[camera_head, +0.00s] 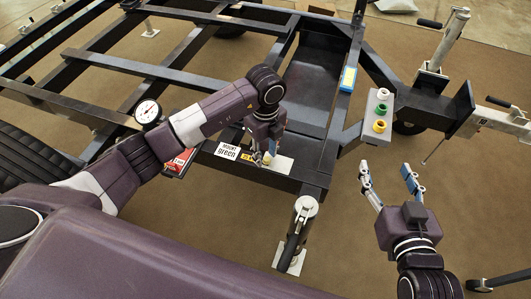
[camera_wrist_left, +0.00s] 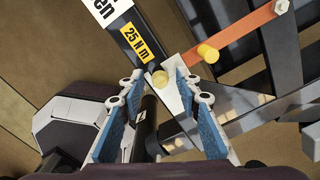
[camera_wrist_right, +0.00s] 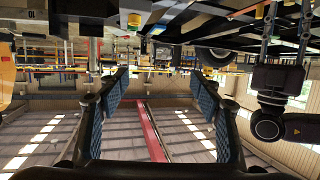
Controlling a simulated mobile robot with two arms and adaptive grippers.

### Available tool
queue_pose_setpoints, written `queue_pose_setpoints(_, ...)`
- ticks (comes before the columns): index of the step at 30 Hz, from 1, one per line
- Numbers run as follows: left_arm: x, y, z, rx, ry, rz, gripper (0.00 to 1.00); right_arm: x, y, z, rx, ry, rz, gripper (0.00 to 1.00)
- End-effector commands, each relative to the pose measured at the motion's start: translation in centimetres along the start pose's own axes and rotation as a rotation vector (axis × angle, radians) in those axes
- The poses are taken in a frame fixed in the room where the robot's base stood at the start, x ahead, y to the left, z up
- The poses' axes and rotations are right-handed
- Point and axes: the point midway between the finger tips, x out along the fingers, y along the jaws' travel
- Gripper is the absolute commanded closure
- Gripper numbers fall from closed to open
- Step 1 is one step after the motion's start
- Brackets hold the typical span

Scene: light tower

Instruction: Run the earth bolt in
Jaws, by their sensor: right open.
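A pale metal plate (camera_head: 283,164) lies on the chassis corner beside the "25 N m" label (camera_wrist_left: 136,43). In the left wrist view a brass-coloured round head (camera_wrist_left: 160,79) shows at the plate (camera_wrist_left: 171,98), just beyond my fingertips. A second brass head (camera_wrist_left: 208,53) sits on an orange-copper strap (camera_wrist_left: 238,39). I cannot tell which is the earth bolt. My left gripper (camera_head: 266,157) is over the plate, its fingers (camera_wrist_left: 160,86) apart. A dark cylinder (camera_wrist_left: 149,118) shows between them, apparently beyond. My right gripper (camera_head: 389,180) is open and empty, right of the chassis.
A grey box with coloured buttons (camera_head: 380,109) stands on the drawbar. A corner leg (camera_head: 298,228) stands below the plate. A round gauge (camera_head: 148,112) and a red item (camera_head: 180,162) are beside my left arm. Open floor (camera_head: 463,190) lies at right.

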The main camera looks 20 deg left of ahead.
Motion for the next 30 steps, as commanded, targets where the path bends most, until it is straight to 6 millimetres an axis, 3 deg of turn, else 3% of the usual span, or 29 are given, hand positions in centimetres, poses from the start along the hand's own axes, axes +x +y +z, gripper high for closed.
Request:
queue_pose_setpoints(3,0.0,0.0,0.0,0.000,0.000,0.000,0.69,0.0,0.0,0.0,0.000,-0.001,0.000,0.41)
queue_pose_setpoints(12,0.0,0.0,0.0,0.000,0.001,0.000,1.00,0.0,0.0,0.0,0.000,-0.002,0.000,0.41)
queue_pose_setpoints(25,-0.1,0.0,0.0,0.054,0.001,0.001,1.00,-0.1,0.0,0.6,0.000,-0.032,0.001,0.41)
queue_pose_setpoints(30,-0.2,0.0,0.1,0.153,-0.001,0.002,1.00,-0.7,0.4,2.9,0.000,-0.130,0.007,0.41)
